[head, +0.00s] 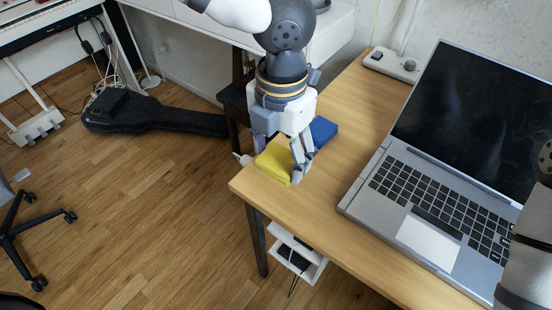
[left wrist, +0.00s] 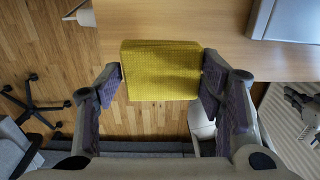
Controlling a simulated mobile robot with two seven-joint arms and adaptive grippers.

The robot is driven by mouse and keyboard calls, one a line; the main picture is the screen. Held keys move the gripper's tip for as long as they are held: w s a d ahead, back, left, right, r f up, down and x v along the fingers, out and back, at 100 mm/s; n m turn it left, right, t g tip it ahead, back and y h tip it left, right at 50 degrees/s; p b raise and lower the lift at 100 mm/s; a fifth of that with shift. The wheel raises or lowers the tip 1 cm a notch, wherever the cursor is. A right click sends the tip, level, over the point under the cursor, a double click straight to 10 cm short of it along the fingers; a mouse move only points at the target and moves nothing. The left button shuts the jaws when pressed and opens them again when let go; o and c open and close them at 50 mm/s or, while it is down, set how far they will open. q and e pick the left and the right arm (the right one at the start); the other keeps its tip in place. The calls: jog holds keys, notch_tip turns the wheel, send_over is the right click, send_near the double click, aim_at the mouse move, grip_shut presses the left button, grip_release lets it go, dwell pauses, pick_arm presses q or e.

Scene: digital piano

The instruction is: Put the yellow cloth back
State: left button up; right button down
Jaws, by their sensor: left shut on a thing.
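The yellow cloth (head: 273,164) is a folded rectangular pad at the near left corner of the wooden desk. In the left wrist view the yellow cloth (left wrist: 160,70) spans between the fingers, close to the desk edge. My left gripper (head: 298,172) comes down from above and is shut on it; the left wrist view also shows the fingers (left wrist: 163,85) on its two sides. Whether the cloth touches the desk is unclear. A blue cloth (head: 323,131) lies on the desk just behind the gripper, partly hidden.
An open laptop (head: 430,220) takes up the desk's right side. A white power strip (head: 391,64) lies at the back. The desk (head: 340,95) is bare between strip and blue cloth. A black instrument case (head: 150,115) lies on the floor to the left.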

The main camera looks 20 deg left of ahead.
aim_at(275, 164)
pick_arm(q)
jog(key=shift+w+a+f, duration=0.35)
jog(key=shift+w+f, duration=0.2)
jog(key=shift+f, duration=0.25)
jog(key=f, duration=0.3)
jog(key=w+f+b, duration=0.1)
jog(key=shift+a+f, duration=0.25)
jog(key=shift+a, duration=0.15)
pick_arm(e)
jog(key=shift+s+f, duration=0.65)
pick_arm(q)
jog(key=o, duration=1)
